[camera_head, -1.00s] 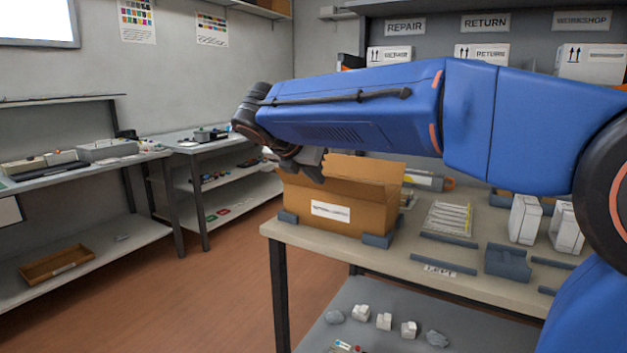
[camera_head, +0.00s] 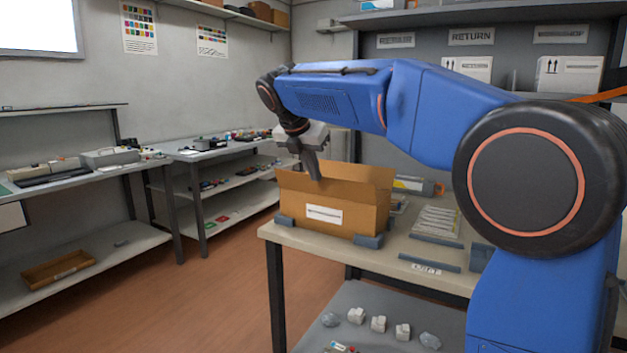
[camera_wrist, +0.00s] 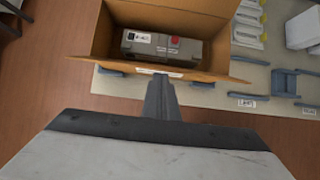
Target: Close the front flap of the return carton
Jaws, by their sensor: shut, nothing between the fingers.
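The return carton (camera_head: 342,218) is an open brown box with a white front label, standing at the left end of the table. In the wrist view, the carton (camera_wrist: 98,38) is open at the top and holds a grey and black cartridge (camera_wrist: 170,48) with a red spot. Its front flap (camera_wrist: 208,75) shows as a brown strip along the near side, not covering the opening. My gripper (camera_head: 314,172) is shut and empty, pointing down over the carton's front. In the wrist view, my fingers (camera_wrist: 160,84) overlap the front edge; contact cannot be told.
Grey corner blocks (camera_head: 368,240) sit at the carton's base. To its right are a tray of pale strips (camera_head: 437,222) and a grey rail (camera_head: 430,262). A shelf below the table holds small white pieces (camera_head: 378,323). Open floor (camera_head: 215,290) lies to the left.

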